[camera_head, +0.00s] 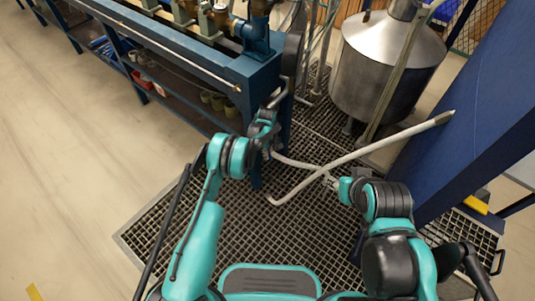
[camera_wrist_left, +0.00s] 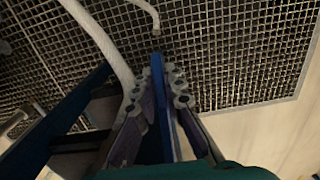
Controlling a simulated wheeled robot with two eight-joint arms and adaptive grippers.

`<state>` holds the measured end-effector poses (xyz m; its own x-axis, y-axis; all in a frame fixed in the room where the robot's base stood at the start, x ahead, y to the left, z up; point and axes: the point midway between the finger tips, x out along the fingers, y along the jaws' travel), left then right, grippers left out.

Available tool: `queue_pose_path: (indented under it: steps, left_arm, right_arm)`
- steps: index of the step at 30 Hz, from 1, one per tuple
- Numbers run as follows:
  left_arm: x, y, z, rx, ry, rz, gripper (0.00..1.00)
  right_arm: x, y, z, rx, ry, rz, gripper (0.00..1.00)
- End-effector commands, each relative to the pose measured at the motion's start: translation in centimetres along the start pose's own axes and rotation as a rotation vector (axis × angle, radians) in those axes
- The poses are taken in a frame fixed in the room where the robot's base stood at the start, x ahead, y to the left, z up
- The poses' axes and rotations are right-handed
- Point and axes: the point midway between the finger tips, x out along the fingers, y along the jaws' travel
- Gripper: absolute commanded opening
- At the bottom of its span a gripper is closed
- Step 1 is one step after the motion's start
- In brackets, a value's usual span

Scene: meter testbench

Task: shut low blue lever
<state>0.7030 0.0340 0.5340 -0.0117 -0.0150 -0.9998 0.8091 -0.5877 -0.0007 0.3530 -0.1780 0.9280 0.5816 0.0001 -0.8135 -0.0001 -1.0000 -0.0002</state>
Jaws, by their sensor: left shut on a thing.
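The low blue lever (camera_wrist_left: 157,62) shows in the left wrist view as a narrow blue bar between the fingers of my left gripper (camera_wrist_left: 162,82), which is shut on it. In the head view my left gripper (camera_head: 269,117) is at the near end of the blue bench, in front of its corner leg. I cannot make out the lever there, as the gripper and wrist cover that spot. My right gripper (camera_head: 329,182) is small in the head view, beside a pale pipe over the floor grate. Whether its fingers are open or shut is not clear.
The blue bench (camera_head: 190,61) runs to the upper left, with pipework on top. The pale pipe (camera_head: 385,143) crosses above the floor grate (camera_head: 185,220). A steel tank (camera_head: 385,65) stands at the back right, near a thick blue column (camera_head: 485,120). Bare floor lies at left.

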Motion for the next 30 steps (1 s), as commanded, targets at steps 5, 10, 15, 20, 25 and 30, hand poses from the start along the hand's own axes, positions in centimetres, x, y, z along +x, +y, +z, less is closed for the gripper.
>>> queue_pose_path:
  steps: [5, 10, 15, 20, 25, 30]
  left_arm:
    - [-0.5, 0.0, 0.6, -0.001, -0.099, 0.0, 0.0]
    - [-0.6, 0.0, 0.7, 0.001, -0.107, 0.001, 0.0]
    - [-0.6, 0.0, 0.7, 0.0, -0.106, 0.001, 0.28]
    - [-0.6, 0.0, 0.7, 0.0, -0.105, 0.001, 0.31]
    - [-0.7, 0.0, 0.7, 0.0, -0.105, 0.001, 0.31]
    - [-2.5, 0.0, 0.5, 0.0, -0.105, 0.001, 0.31]
  right_arm:
    - [0.0, 0.0, 0.0, 0.0, 0.0, 0.0, 0.4]
    - [0.0, 0.0, 0.0, 0.0, 0.0, 0.0, 0.4]
    - [0.0, 0.0, 0.0, 0.0, 0.0, 0.0, 0.4]
    - [0.0, 0.0, 0.0, 0.0, 0.0, 0.0, 0.4]
    - [0.0, 0.0, 0.0, 0.0, 0.0, 0.0, 0.4]
    - [0.0, 0.0, 0.0, 0.0, 0.0, 0.0, 0.4]
